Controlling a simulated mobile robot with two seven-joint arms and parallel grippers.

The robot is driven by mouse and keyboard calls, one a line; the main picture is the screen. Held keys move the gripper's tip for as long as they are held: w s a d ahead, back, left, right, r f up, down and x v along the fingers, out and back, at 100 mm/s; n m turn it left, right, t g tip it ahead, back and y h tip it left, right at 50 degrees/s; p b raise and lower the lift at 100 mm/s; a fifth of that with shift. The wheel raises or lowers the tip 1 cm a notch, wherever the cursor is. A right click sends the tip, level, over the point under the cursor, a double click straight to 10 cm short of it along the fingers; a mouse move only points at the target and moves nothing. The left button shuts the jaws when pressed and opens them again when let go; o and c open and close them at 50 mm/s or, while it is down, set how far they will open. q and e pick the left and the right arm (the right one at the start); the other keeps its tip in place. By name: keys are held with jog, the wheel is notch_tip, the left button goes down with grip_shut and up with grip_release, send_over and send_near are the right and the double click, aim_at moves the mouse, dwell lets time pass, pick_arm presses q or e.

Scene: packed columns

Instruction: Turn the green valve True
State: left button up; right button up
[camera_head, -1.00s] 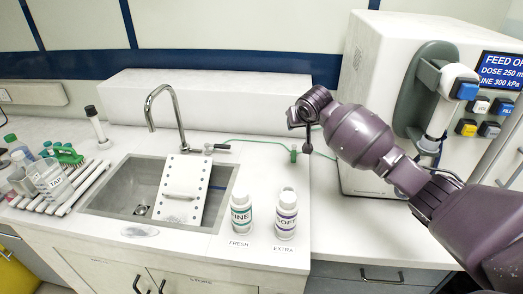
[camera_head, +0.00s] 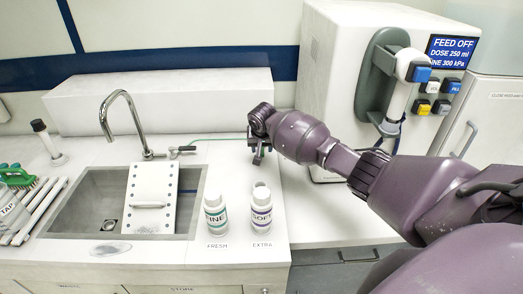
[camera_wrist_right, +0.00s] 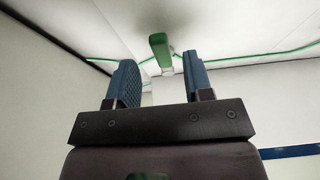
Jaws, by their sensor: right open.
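The green valve (camera_wrist_right: 160,48) shows in the right wrist view as a green handle on a thin green line, just beyond the fingertips. Its handle appears roughly between the two blue finger pads, nearer the left one, with no contact visible. My right gripper (camera_wrist_right: 159,64) is open and empty. In the head view the right gripper (camera_head: 257,157) points down over the counter, right of the sink tap, and hides the valve. The green line (camera_head: 218,139) runs toward it from the tap. My left gripper is not in view.
The white counter (camera_head: 235,246) holds two labelled bottles (camera_head: 215,216) (camera_head: 262,213) in front of the gripper. The sink (camera_head: 85,205) with a perforated white board (camera_head: 150,185) is at left. A white dispenser machine (camera_head: 335,75) stands at right behind my arm.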

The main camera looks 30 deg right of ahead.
jog(key=shift+x, duration=1.4)
grip_shut()
